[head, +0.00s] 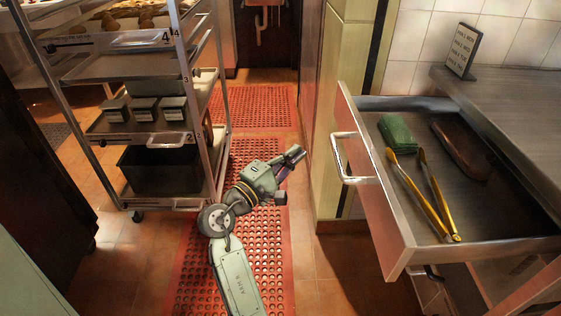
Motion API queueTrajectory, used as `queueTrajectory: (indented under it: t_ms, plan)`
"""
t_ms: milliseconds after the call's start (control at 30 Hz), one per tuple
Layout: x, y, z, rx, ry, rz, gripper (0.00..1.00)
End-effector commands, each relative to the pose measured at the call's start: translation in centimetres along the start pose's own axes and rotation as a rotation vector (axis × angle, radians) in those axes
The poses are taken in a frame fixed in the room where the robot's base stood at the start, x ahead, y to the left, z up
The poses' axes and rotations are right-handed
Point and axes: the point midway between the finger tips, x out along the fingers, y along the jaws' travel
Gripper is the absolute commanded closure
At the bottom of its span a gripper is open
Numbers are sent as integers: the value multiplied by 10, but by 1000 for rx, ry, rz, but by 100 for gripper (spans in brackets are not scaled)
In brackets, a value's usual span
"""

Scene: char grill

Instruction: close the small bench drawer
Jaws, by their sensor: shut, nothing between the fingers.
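The small bench drawer (377,215) is pulled well open from under the steel bench on the right. Its metal bar handle (347,158) is on the front face, which faces left. Inside lie a folded green cloth (397,131), a pair of yellow-handled tongs (421,190) and a dark brown flat item (458,148). My gripper (297,155) is shut and empty, left of the drawer front and apart from the handle. It points up and to the right in the picture, over the floor.
A wheeled steel rack (222,130) with trays and black bins stands on the left. Red perforated mats (270,240) cover the aisle floor. A wall post (330,190) stands just behind the drawer. A small sign (463,50) stands on the bench top (510,95).

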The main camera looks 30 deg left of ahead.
Motion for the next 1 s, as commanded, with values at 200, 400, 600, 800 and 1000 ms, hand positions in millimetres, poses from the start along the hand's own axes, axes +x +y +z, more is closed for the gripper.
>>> queueTrajectory:
  t_ms: [200, 400, 600, 800, 1000]
  plan:
    - [36, 2, 13, 0, -1, -1, 100]
    - [49, 1, 26, 1, 1, -1, 100]
    - [52, 0, 28, 1, 2, 0, 100]
    - [52, 0, 28, 1, 2, 0, 100]
    - [58, -1, 29, 1, 0, 0, 100]
